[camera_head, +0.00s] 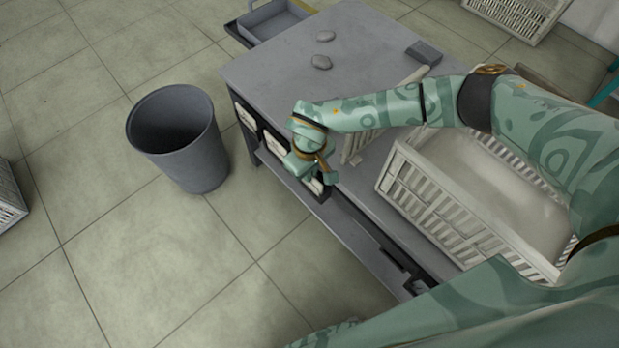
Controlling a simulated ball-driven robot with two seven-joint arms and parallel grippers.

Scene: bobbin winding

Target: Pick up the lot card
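Several pale cards sit in dark holders along the front side of the grey table. One card (246,116) is at the far left, another card (274,146) is to its right, and a third card (316,186) shows partly under my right gripper. I cannot read them or tell which is the lot card. My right gripper (312,172) is at the table's front edge, over the third card. Its two fingers look spread apart, with the card's edge showing below and between them. I cannot tell whether they touch it. My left gripper is not in view.
A grey bin (180,150) stands on the floor at left. A grey tray (268,22) is behind the table.

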